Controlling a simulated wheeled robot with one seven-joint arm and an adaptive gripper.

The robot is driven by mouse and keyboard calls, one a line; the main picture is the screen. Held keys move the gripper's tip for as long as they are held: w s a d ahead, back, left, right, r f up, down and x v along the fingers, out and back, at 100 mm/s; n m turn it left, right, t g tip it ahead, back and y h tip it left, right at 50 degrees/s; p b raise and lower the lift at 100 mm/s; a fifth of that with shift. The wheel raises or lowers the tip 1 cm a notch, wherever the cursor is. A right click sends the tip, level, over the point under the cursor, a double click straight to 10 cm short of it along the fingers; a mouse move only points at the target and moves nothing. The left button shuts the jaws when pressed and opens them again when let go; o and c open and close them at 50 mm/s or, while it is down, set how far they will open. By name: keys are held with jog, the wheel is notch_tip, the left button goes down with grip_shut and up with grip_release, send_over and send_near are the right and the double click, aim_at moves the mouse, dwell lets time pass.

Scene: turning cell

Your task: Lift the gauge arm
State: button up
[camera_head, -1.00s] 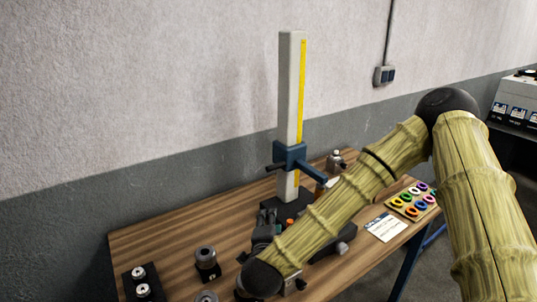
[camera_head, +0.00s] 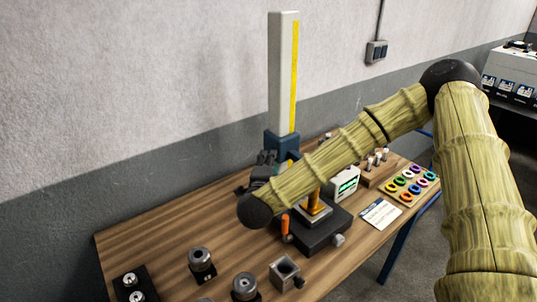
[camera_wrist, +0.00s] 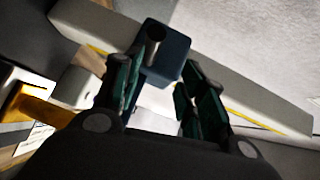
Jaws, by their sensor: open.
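The height gauge stands upright on the table as a tall pale column (camera_head: 283,75) with a yellow strip, on a dark base (camera_head: 318,234). Its blue slider, the gauge arm (camera_head: 281,147), sits low on the column and is partly hidden by my arm. In the wrist view the blue arm (camera_wrist: 172,58) lies ahead, between and just beyond the fingertips. My gripper (camera_wrist: 160,88) is open, with its green-black fingers to either side of the blue part; contact cannot be told. In the head view my gripper (camera_head: 264,165) is beside the column, partly hidden.
An orange-handled tool (camera_head: 285,226) and a display box with a green screen (camera_head: 346,184) are near the base. Round fixtures (camera_head: 201,262) and a square block (camera_head: 285,272) stand in front. Coloured rings (camera_head: 410,184) and a white card (camera_head: 380,213) lie at right. The wall is close behind.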

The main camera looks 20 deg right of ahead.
aim_at(266, 162)
jog(key=w+f, duration=0.3)
jog(key=w, duration=0.4)
jog(key=shift+d+p, duration=0.45)
jog(key=shift+s+d+r, duration=0.1)
jog(key=shift+s+r, duration=0.2)
jog(key=shift+s, duration=0.25)
jog(key=shift+s+d+r, duration=0.1)
jog(key=shift+s+r, duration=0.2)
jog(key=shift+s, duration=0.25)
jog(key=shift+c, duration=0.7)
jog(key=shift+s, duration=0.1)
jog(key=c, duration=0.4)
jog(key=shift+w+a+f, duration=0.1)
jog(key=shift+w+f, duration=0.25)
jog(key=shift+w, duration=0.25)
grip_shut()
